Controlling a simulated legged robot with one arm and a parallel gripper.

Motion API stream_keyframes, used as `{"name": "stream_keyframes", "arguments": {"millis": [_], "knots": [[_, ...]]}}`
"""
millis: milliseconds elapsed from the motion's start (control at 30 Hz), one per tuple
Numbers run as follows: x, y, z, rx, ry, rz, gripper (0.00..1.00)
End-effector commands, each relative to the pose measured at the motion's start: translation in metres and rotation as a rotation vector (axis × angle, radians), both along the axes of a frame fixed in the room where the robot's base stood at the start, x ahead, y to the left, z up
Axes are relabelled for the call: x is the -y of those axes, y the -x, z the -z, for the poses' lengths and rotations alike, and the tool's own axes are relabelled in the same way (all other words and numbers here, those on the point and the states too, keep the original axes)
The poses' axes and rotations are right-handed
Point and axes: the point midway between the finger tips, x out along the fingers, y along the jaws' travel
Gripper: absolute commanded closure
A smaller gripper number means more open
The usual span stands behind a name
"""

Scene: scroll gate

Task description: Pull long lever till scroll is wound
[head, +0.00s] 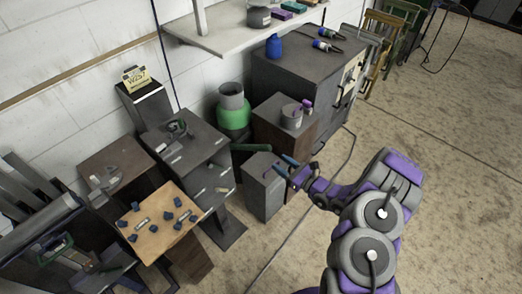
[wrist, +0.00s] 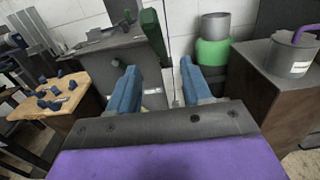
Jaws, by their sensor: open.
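A dark green lever handle (head: 250,147) sticks out to the right from the grey cabinet in the head view. In the wrist view the green handle (wrist: 153,32) stands nearly upright, beyond and between my fingertips. My gripper (head: 284,167) has blue fingers and is open and empty, a little right of and below the handle's end in the head view. It also shows in the wrist view (wrist: 158,68), with its fingers apart. I cannot tell any contact with the handle. I cannot clearly make out a scroll.
A low grey box (head: 264,185) stands beneath my gripper. A green and grey canister (head: 233,108) and a brown box with a pot (head: 291,117) stand behind. A wooden board (head: 158,222) with several blue pieces is at left. The floor at right is clear.

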Motion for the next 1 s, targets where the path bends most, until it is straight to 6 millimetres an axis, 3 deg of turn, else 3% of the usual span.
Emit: {"name": "stream_keyframes", "arguments": {"millis": [100,500,700,1000], "knots": [[-0.023,-0.014,0.002,0.002,0.003,-0.008,0.51],[-0.073,-0.058,0.000,0.002,-0.004,-0.005,0.51],[-0.088,-0.068,-0.001,0.001,-0.003,-0.002,0.51],[-0.090,-0.070,-0.002,0.001,-0.003,-0.001,0.51]]}}
